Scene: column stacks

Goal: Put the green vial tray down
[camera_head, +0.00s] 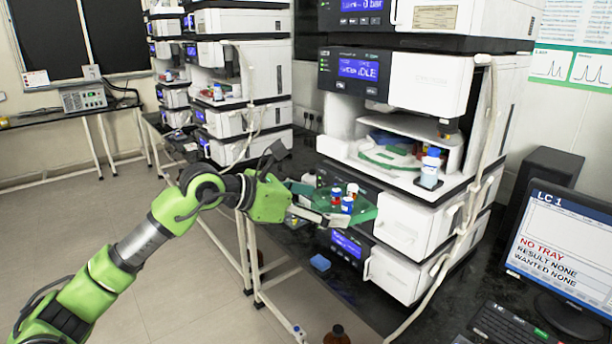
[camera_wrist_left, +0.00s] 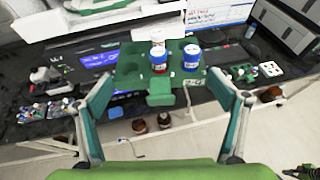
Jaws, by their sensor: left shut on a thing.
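The green vial tray (camera_head: 364,212) is held up in front of the nearest instrument stack, over the dark bench. It carries several vials, among them a blue-capped one (camera_head: 347,204) and a white-capped red one (camera_head: 352,190). My left gripper (camera_head: 312,200) is shut on the tray's near side. In the left wrist view the tray (camera_wrist_left: 130,68) sits between the finger ends, with a red vial (camera_wrist_left: 158,60) and a blue vial (camera_wrist_left: 192,58) upright on it. The tray's underside and its gap above the bench are hard to judge. My right gripper is not in view.
The near stack has an open bay with a green-and-white part (camera_head: 390,158) inside and a blue-capped bottle (camera_head: 431,166) on its ledge. A blue block (camera_head: 320,263) lies on the bench. The monitor (camera_head: 560,250) reads "LC 1, NO TRAY". Brown bottles (camera_head: 337,336) stand below the bench edge.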

